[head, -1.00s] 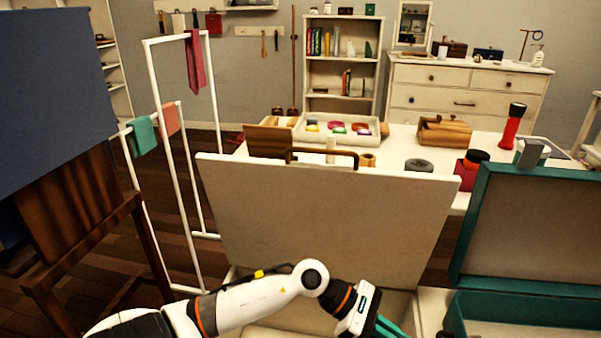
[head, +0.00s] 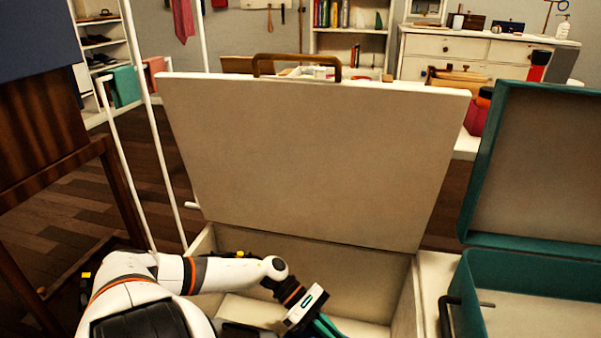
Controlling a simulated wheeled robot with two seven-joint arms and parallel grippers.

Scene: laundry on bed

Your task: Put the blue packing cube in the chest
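A white chest (head: 400,305) stands open in front of me, with its large pale lid (head: 315,160) raised. A bare part of its floor shows. My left arm reaches in from the left over the chest's near left side. Its gripper (head: 326,326) points down into the chest, and teal finger-like parts show below its white and black body. The lower frame edge cuts them off, so I cannot tell whether they are open or shut, or hold anything. I see no blue packing cube. My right gripper is not in view.
An open teal case (head: 530,275) stands to the right of the chest, its lid (head: 540,165) raised. A white rail stand (head: 135,165) and a dark wooden frame (head: 125,190) are at left. A table with several items is behind the lid.

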